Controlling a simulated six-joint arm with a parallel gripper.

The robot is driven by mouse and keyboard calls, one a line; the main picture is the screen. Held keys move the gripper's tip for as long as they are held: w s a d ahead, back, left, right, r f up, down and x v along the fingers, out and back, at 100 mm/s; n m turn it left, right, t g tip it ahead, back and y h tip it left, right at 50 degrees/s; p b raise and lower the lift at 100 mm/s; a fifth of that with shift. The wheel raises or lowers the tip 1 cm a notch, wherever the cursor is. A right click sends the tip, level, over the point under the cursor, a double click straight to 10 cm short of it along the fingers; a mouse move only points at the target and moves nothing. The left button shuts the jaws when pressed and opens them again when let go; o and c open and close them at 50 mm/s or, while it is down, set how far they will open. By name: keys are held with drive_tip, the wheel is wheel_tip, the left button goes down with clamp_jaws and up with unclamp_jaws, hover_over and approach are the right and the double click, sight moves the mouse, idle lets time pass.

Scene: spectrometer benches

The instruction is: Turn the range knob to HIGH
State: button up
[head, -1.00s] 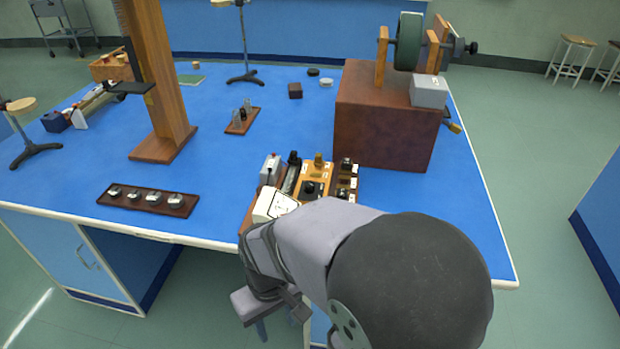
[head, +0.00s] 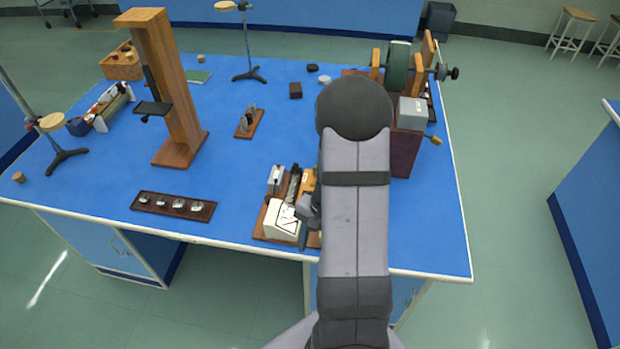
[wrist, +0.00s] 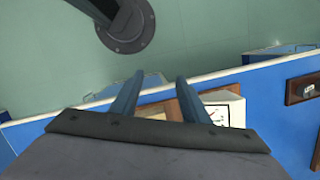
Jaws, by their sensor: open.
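The instrument panel, a wooden board (head: 259,230) with a white meter (head: 283,220), a grey box and orange-brown modules (head: 308,183), sits near the front edge of the blue bench. My arm covers its right part in the head view, so I cannot make out the range knob or its setting. My gripper (wrist: 156,80) shows in the wrist view with two blue-grey fingers spread apart and nothing between them. Behind the fingers are the bench's white edge, part of the board and the meter (wrist: 222,108). The gripper's fingertips are not clear in the head view.
A dark strip with several small metal pieces (head: 172,206) lies left of the panel. A tall wooden stand (head: 180,110) rises behind it. A brown box (head: 404,155) with a wheel apparatus stands at the back right.

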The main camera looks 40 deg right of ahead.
drive_tip(key=w+d+r+m+t+h, duration=0.1)
drive_tip(key=w+d+m, duration=0.4)
drive_tip(key=m, duration=0.7)
drive_tip(key=w+d+r+m+t+h, duration=0.2)
drive_tip(key=w+d+m+t, duration=0.2)
drive_tip(key=w+m, duration=0.6)
drive_tip(key=d+m, duration=0.1)
drive_tip(key=m, duration=0.2)
drive_tip(key=shift+w+d+h, duration=0.2)
drive_tip(key=shift+d+h, duration=0.1)
drive_tip(key=shift+d, duration=0.05)
drive_tip(key=shift+b+x, duration=0.5)
drive_tip(key=shift+x, duration=3.15)
clamp_jaws()
